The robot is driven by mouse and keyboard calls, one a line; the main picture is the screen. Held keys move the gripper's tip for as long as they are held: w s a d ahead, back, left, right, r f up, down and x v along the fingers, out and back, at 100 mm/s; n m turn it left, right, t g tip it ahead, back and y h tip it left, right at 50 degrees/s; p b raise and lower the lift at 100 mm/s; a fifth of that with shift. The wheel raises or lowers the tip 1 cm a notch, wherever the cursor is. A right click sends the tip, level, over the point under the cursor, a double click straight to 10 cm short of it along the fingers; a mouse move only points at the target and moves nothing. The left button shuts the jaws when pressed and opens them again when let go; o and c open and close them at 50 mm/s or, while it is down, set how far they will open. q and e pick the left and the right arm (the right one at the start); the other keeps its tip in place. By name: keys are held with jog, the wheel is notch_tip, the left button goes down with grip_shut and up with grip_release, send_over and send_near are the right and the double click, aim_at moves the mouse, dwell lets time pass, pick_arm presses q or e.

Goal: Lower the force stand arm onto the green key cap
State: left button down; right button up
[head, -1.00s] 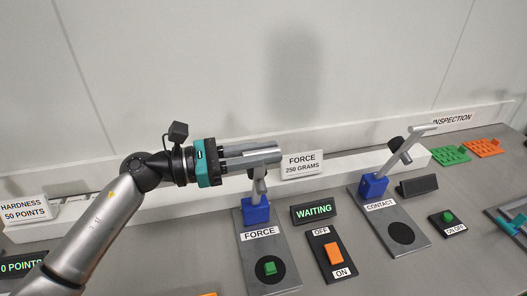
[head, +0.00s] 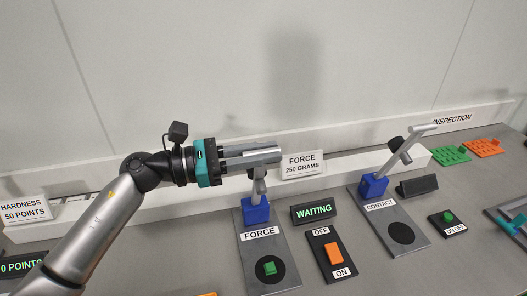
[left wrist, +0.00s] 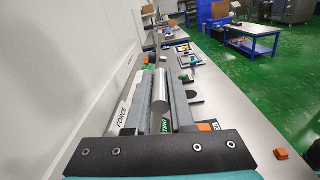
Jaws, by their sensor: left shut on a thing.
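The force stand has a grey base plate (head: 256,248) labelled FORCE and a blue block (head: 256,212). Its grey arm (head: 259,187) rises from the block, raised well above the plate. The green key cap (head: 270,268) sits on a black disc at the plate's near end, with nothing on it. My left gripper (head: 268,157) is shut on the upper part of the stand arm. In the left wrist view a silver bar of the stand arm (left wrist: 160,88) lies between the two fingers. The fingers hide part of the arm in the head view. My right gripper is not in view.
A display reading WAITING (head: 314,211) and an orange OFF/ON switch (head: 333,253) stand right of the force stand. The CONTACT stand (head: 373,186) is farther right. A FORCE 250 GRAMS sign (head: 302,164) stands behind, before a white ledge. Space above the key cap is clear.

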pick_arm(q)
jog(key=shift+s+f, duration=0.1)
jog(key=s+d+f+m+b, duration=0.3)
jog(key=s+f+m+b, duration=0.1)
jog(key=s+f+b, duration=0.4)
jog(key=s+b, duration=0.2)
jog(key=s, duration=0.1)
jog(key=shift+s+d+f+b, duration=0.2)
jog(key=shift+d+f+b, duration=0.15)
jog(key=shift+f+b, duration=0.05)
jog(key=c, duration=0.8)
grip_release()
jog(key=shift+r, duration=0.1)
notch_tip(320, 180, up, 20)
jog(key=p, duration=0.7)
